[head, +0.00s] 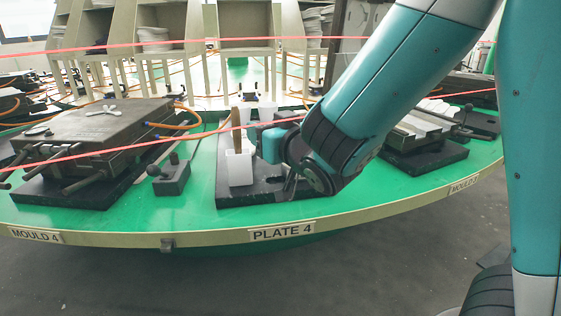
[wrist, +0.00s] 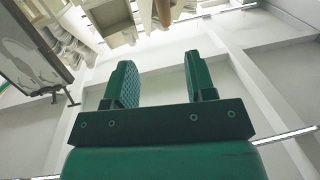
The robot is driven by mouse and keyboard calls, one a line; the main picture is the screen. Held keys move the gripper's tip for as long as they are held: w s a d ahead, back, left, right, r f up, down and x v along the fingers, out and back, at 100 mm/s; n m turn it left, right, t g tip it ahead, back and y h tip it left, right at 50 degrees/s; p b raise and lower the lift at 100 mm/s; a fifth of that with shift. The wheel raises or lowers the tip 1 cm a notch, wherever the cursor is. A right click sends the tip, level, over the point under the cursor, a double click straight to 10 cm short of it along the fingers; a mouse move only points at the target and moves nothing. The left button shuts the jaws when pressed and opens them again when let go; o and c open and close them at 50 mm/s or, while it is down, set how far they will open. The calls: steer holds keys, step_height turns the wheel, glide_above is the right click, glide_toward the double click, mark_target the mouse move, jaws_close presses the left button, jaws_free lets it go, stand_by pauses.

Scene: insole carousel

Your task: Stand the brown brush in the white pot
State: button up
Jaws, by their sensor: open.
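The white pot (head: 240,169) stands on the dark plate near the front of the green table. The brown brush (head: 236,128) is upright at the pot's mouth, handle up, and its lower end is hidden, apparently inside the pot. My gripper (head: 255,136) is just right of the brush, pointing left at about handle height. In the wrist view my gripper (wrist: 162,80) is open with nothing between its fingers. A brown upright piece (wrist: 163,12), likely the brush, shows beyond the fingertips at the top edge, apart from them.
The dark plate (head: 225,194) lies under the pot. A dark mould (head: 95,130) and a small dark block (head: 171,178) stand to the left. Another mould (head: 425,127) is at the right. White cups (head: 267,112) stand behind the pot. Red lines cross the head view.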

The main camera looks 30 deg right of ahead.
steer(key=shift+s+d+b, duration=0.15)
steer(key=shift+s+b, duration=2.35)
steer(key=shift+b, duration=1.2)
